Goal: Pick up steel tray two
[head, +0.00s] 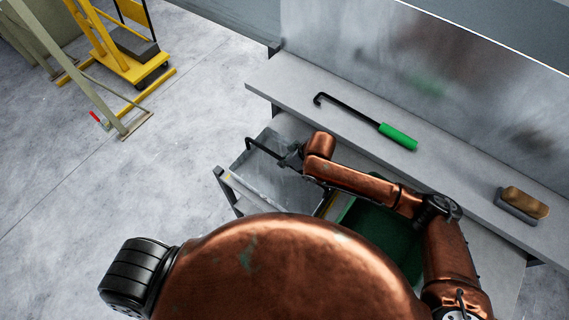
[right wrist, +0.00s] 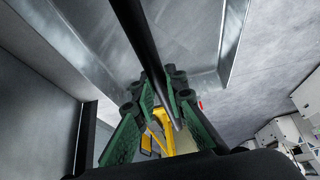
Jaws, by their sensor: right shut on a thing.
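A steel tray (head: 262,176) with a black bar handle (head: 264,149) is at the left end of the lower shelf in the head view. No number on it can be read. My right gripper (head: 292,158) is at the tray's far side, shut on the black handle. In the right wrist view the dark bar (right wrist: 143,45) runs between the green-padded fingers, with the shiny tray (right wrist: 190,35) beyond. My arm and body hide part of the tray's near and right sides. I cannot tell whether the tray rests on the shelf. My left gripper is not in view.
A green bin (head: 370,222) sits right of the tray, partly under my arm. The upper ledge (head: 290,88) holds a green-handled hook (head: 397,136) and a brush (head: 523,203). A yellow wheeled frame (head: 125,60) stands far left. The floor between is clear.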

